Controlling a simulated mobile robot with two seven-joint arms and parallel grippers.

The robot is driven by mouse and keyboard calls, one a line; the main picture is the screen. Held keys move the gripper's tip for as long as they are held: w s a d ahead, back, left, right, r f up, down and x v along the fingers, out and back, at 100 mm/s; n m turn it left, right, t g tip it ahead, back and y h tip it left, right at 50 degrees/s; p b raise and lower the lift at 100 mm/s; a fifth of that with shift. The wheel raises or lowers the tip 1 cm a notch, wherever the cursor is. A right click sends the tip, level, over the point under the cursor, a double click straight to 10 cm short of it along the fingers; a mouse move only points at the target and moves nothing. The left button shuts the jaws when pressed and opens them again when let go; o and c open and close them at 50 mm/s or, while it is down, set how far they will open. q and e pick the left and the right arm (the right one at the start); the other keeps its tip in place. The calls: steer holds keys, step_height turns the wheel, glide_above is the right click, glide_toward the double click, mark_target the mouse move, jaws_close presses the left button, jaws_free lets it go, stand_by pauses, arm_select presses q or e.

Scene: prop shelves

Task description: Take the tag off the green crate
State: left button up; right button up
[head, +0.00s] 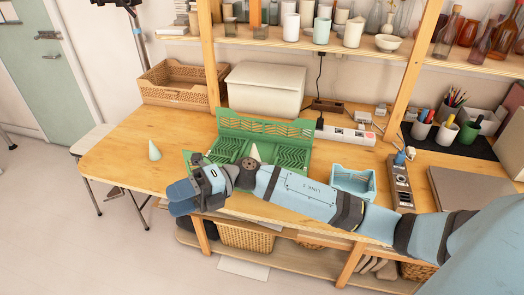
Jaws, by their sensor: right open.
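The green crate (282,127) stands on the wooden table, its slatted back wall and part of its ribbed floor showing. A pale cone (255,152) shows at the crate, partly behind my right arm. I cannot make out a tag on the crate; its front is largely hidden by my arm. My right gripper (181,199) is open, at the table's front edge, left of and nearer than the crate. Nothing shows between its fingers. My left gripper is not in view.
Another pale cone (154,150) stands on the table left of the crate. A light blue basket (353,182) is to the right. A cream box (266,88), a wicker basket (178,83) and a power strip (345,136) are behind. The table's left end is mostly clear.

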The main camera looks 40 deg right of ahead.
steer(key=w+d+f+n+g+h+b, duration=0.1)
steer(key=w+d+f+n+h+b, duration=0.25)
steer(key=d+h, duration=0.3)
steer(key=w+d+f+n+g+h+b, duration=0.1)
steer(key=w+d+f+n+h+b, duration=0.2)
steer(key=d+h, duration=0.35)
steer(key=w+d+r+t+h+b, duration=0.1)
steer(key=d+r+h+b, duration=0.15)
steer(key=d, duration=0.45)
steer(key=w+d+r+t+h+b, duration=0.1)
steer(key=w+d+r+h+b, duration=0.2)
steer(key=d, duration=0.4)
steer(key=shift+m+h, duration=0.35)
steer(key=f, duration=0.9)
steer(key=s+f, duration=0.1)
steer(key=f, duration=0.3)
steer(key=shift+s+d+f, duration=0.1)
steer(key=shift+f, duration=0.05)
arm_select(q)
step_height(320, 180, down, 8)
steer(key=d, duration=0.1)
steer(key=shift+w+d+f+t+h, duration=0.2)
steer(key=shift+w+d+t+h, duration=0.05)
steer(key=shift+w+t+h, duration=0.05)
arm_select(e)
jaws_close()
